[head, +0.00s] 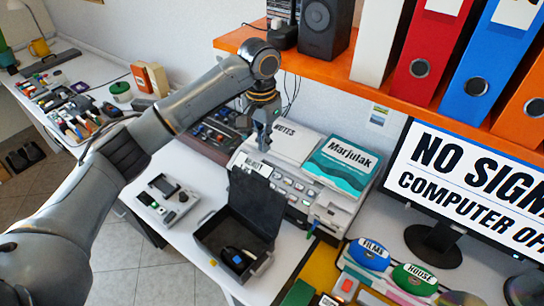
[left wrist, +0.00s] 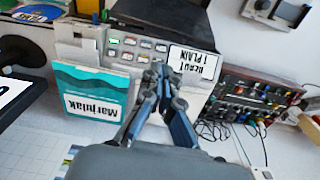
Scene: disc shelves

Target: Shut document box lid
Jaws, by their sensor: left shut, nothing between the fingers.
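The dark document box (head: 207,240) stands on the white desk in the head view. Its black lid (head: 257,204) is raised, standing up along the box's far side. Dark items lie inside, one with a bluish part. My left gripper (head: 264,143) points down above and behind the lid, over the pale device with buttons, apart from the lid. In the left wrist view its fingers (left wrist: 163,78) are together and hold nothing. A dark panel, seemingly the lid (left wrist: 170,14), shows at the top of that view. My right gripper is not in view.
The pale button device (head: 290,187) stands behind the box and carries a teal "Marjulak" booklet (head: 341,162). A small grey device (head: 166,200) lies left of the box. The orange shelf (head: 400,97) with binders overhangs at the back. A monitor (head: 470,185) stands at right.

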